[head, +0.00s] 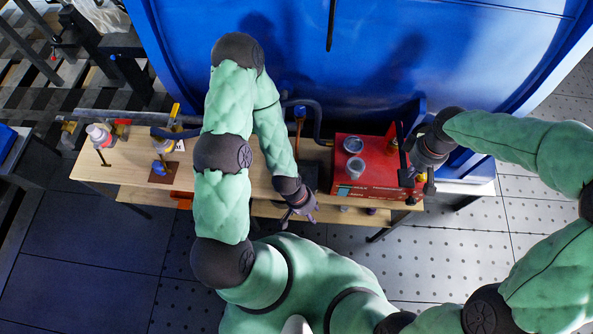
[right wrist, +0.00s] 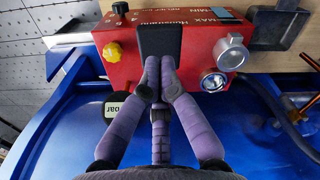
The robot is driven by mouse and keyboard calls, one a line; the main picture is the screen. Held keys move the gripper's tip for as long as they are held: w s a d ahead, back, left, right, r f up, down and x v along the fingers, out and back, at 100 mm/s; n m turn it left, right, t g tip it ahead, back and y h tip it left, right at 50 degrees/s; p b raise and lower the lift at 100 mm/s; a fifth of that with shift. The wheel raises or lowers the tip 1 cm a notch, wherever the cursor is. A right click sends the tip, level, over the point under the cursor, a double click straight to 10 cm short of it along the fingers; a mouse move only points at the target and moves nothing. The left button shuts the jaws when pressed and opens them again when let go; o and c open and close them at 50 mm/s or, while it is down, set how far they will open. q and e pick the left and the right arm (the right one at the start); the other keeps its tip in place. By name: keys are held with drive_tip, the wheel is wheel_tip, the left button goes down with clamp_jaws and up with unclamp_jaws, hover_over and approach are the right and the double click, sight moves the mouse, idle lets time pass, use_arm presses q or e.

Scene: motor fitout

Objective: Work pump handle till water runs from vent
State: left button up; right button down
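The red pump box (head: 365,183) stands at the right end of the wooden bench, and its top fills the upper part of the right wrist view (right wrist: 130,35). A black pump handle (head: 403,160) rises at its right side; its flat end (right wrist: 160,42) shows in the right wrist view. My right gripper (right wrist: 160,72) has its purple fingers close together at this handle, apparently closed on it. My left gripper (head: 299,212) hangs empty in front of the bench, left of the box, fingers apart. I cannot make out the vent or any running water.
A large blue tank (head: 300,50) stands behind the bench (head: 120,172).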

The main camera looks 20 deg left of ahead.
sight(404, 178)
drive_tip(key=shift+f, duration=0.1)
idle(0.4)
wheel_tip(404, 178, down, 8)
drive_tip(key=b, duration=0.6)
wheel_tip(404, 178, up, 8)
drive_tip(key=p, duration=0.6)
drive_tip(key=shift+r, duration=0.2)
drive_tip(key=shift+f, duration=0.1)
idle(0.3)
drive_tip(key=f+b, duration=0.1)
drive_tip(key=f, duration=0.1)
drive_tip(key=f+b, duration=0.2)
drive_tip(key=f, duration=0.1)
drive_tip(key=w+f+b, duration=0.1)
drive_tip(key=f+b, duration=0.1)
drive_tip(key=shift+a+f, duration=0.15)
drive_tip(key=shift+f, duration=0.05)
drive_tip(key=r+p, duration=0.3)
drive_tip(key=r, duration=0.2)
drive_tip(key=s+r+p, duration=0.1)
drive_tip(key=r+p, duration=0.1)
drive_tip(key=shift+r+p, duration=0.25)
drive_tip(key=shift+p, duration=0.1)
idle(0.7)
